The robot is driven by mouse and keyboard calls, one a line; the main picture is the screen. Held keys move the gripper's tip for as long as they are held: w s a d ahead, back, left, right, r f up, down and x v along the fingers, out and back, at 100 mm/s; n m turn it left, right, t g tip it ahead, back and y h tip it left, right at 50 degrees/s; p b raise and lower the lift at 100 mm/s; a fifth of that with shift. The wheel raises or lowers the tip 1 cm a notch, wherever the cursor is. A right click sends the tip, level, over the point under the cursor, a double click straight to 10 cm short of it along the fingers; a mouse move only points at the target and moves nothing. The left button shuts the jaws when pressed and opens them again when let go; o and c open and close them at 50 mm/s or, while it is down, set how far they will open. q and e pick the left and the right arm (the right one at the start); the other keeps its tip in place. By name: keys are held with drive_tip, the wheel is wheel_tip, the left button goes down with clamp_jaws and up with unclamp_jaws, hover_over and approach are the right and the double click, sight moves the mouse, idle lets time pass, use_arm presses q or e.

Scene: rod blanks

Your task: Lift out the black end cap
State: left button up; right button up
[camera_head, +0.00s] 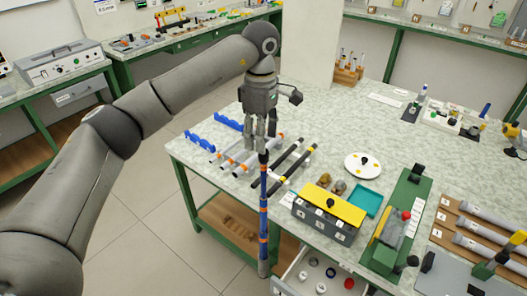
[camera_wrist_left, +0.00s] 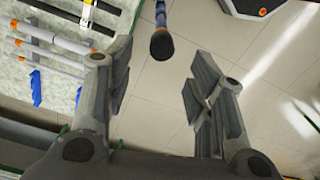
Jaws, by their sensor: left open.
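My left gripper (camera_head: 262,143) points down, open and empty, just above the near edge of the table; its spread fingers also show in the left wrist view (camera_wrist_left: 160,85). A long blue rod with orange bands (camera_head: 263,215) stands upright below it, in front of the table. The rod's black end (camera_head: 263,158) is just under the fingertips and shows beyond the fingers in the left wrist view (camera_wrist_left: 161,46). My right gripper is not in view.
Black and grey rods (camera_head: 285,165) lie on supports on the table beside the gripper. A grey box with a yellow top (camera_head: 328,206), a teal tray (camera_head: 366,201) and a green fixture (camera_head: 405,210) stand to the right. Clear floor lies left of the table.

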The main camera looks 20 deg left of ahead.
sight(264, 156)
use_arm(q)
drive_tip(key=f+p, duration=0.1)
drive_tip(key=f, duration=0.1)
drive_tip(key=f+p, duration=0.1)
drive_tip(key=f, duration=0.1)
drive_tip(key=shift+s+d+p, duration=0.15)
drive_tip(key=shift+d+p, duration=0.15)
drive_tip(key=shift+p, duration=0.05)
drive_tip(key=shift+f, duration=0.55)
drive_tip(key=shift+c, duration=1)
drive_tip(key=c, duration=0.6)
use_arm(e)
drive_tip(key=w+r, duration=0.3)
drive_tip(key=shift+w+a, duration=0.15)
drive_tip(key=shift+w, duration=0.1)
